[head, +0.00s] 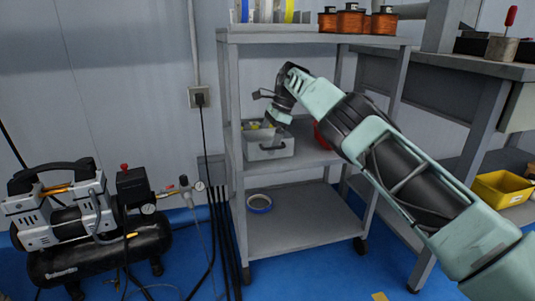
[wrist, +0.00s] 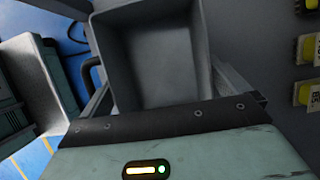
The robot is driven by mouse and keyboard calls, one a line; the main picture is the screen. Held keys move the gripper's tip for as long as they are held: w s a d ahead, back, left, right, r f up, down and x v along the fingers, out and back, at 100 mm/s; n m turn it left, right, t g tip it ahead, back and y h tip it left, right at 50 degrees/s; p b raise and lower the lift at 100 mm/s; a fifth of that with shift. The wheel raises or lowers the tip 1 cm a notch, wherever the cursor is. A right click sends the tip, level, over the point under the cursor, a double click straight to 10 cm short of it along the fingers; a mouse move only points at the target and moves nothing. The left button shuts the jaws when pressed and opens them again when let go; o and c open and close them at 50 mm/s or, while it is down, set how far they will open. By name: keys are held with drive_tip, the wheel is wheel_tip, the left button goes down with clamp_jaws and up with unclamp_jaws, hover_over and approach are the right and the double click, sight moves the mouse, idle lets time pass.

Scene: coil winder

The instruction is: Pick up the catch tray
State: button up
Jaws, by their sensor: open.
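A grey open box, which I take to be the catch tray (head: 268,152), sits on the middle shelf of the grey rack. A dark handle shows on its front wall. My gripper (head: 270,124) points down at the box from above. In the wrist view the box's grey interior (wrist: 150,60) lies beyond and between the spread fingers of my gripper (wrist: 160,78). The fingers are open, with nothing visibly clamped. Whether either finger touches a wall of the box I cannot tell. My gripper hides part of the box in the head view.
A red bowl-like thing (head: 320,136) stands right of the box, partly behind my arm. Yellow labelled items (wrist: 308,93) show at the right in the wrist view. Copper spools (head: 350,21) stand on top. A compressor (head: 95,240) stands left.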

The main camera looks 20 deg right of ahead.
drive_tip(key=shift+a+f, duration=0.1)
drive_tip(key=shift+f, duration=0.15)
drive_tip(key=c, duration=0.9)
drive_tip(key=shift+c, duration=0.2)
drive_tip(key=shift+r, duration=0.15)
